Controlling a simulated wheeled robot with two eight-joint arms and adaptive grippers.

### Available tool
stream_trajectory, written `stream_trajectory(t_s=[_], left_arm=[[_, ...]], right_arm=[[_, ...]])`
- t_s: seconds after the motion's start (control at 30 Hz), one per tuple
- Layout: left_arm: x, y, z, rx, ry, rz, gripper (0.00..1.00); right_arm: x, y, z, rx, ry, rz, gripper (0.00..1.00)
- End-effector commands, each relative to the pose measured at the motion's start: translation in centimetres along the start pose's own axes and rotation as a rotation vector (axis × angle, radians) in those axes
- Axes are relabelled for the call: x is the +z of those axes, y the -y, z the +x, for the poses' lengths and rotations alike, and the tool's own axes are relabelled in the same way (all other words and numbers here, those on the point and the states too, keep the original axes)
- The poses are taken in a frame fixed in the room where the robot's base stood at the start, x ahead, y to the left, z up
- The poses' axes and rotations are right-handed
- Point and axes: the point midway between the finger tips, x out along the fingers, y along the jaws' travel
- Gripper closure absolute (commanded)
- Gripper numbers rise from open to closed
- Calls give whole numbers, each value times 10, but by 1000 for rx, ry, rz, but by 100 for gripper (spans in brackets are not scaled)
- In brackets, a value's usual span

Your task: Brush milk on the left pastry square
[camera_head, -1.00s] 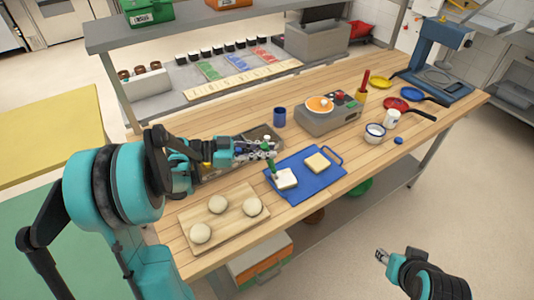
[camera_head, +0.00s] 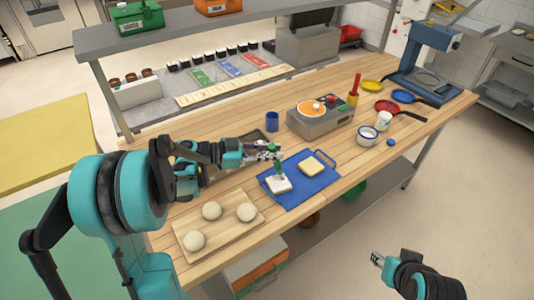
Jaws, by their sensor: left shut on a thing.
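Two pastry squares lie on a blue board (camera_head: 296,196) on the wooden table. The left pastry square (camera_head: 278,185) is pale and whitish; the right one (camera_head: 312,165) is more yellow. My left gripper (camera_head: 274,153) is shut on a green-handled brush (camera_head: 278,167). The brush points down, its lower end at the left pastry square; I cannot tell whether it touches. A white mug with a dark rim (camera_head: 367,135) stands to the right of the board; its contents are unclear. My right gripper (camera_head: 378,259) is off the table at lower right, its jaws too small to judge.
A wooden board (camera_head: 220,230) with three dough balls lies at front left. A dark tray (camera_head: 252,138) is partly hidden behind my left gripper.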

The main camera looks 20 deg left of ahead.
Motion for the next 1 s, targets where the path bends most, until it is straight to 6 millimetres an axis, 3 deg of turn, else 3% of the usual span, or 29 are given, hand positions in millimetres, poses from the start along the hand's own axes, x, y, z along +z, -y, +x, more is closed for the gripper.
stream_trajectory(t_s=[0.33, 1.0], left_arm=[[0, 1, 6, 1, 2, 1, 100], [1, 8, -4, -2, 1, 0, 100]], right_arm=[[0, 0, 1, 0, 0, 0, 60], [1, 0, 1, 0, 0, 0, 60]])
